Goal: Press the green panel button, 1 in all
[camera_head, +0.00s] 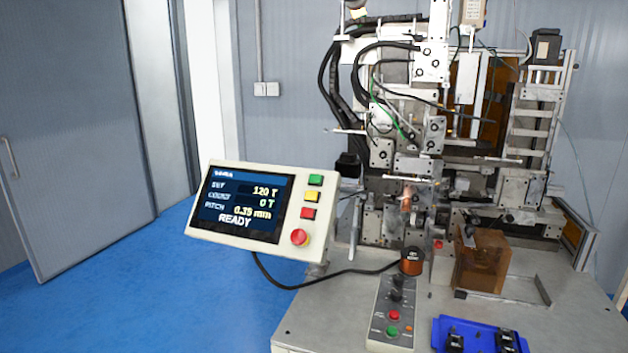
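The control panel (284,248) is a cream box left of the winder, tilted, with a dark screen (240,205) reading 120 T, 0 T, 0.35 mm and READY. The green panel button (316,180) is the top one in the column on the panel's right side. Nothing covers the green button. Neither of my grippers shows in the view.
The coil winder (415,130) stands on a grey bench (320,325). A grey switch box (393,315) has its own red and green buttons. A copper spool (411,266), an amber block (482,265) and a blue tray (478,325) sit nearby. Blue floor (120,280) lies open left.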

